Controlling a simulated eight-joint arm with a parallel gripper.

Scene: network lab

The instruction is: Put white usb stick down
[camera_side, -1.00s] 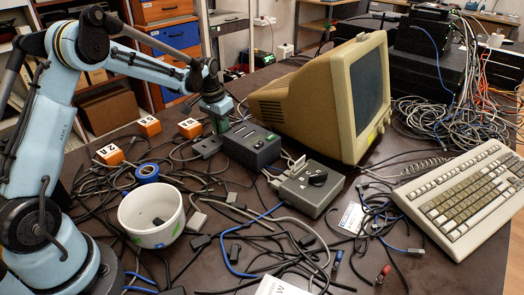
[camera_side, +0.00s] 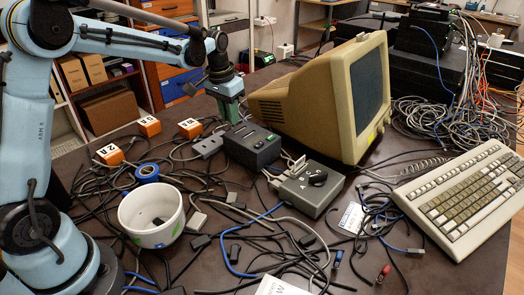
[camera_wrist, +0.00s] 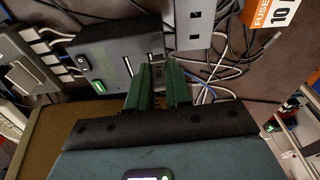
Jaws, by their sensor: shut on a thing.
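My gripper (camera_side: 231,112) hangs in the air above the dark slotted box (camera_side: 251,147) in the side view. In the wrist view its two green fingers (camera_wrist: 164,88) are close together. A small pale piece, which I take as the white usb stick (camera_wrist: 158,72), shows in the narrow gap between them. Most of it is hidden by the fingers, and I cannot make it out in the side view. The box (camera_wrist: 115,62) lies just left of the fingertips in the wrist view.
A grey switch box (camera_side: 308,187), a beige monitor (camera_side: 283,104) and a keyboard (camera_side: 465,195) stand to the right. A white bowl (camera_side: 151,232) with a dark piece inside and several orange blocks (camera_side: 149,126) are on the left. Loose cables cover much of the table.

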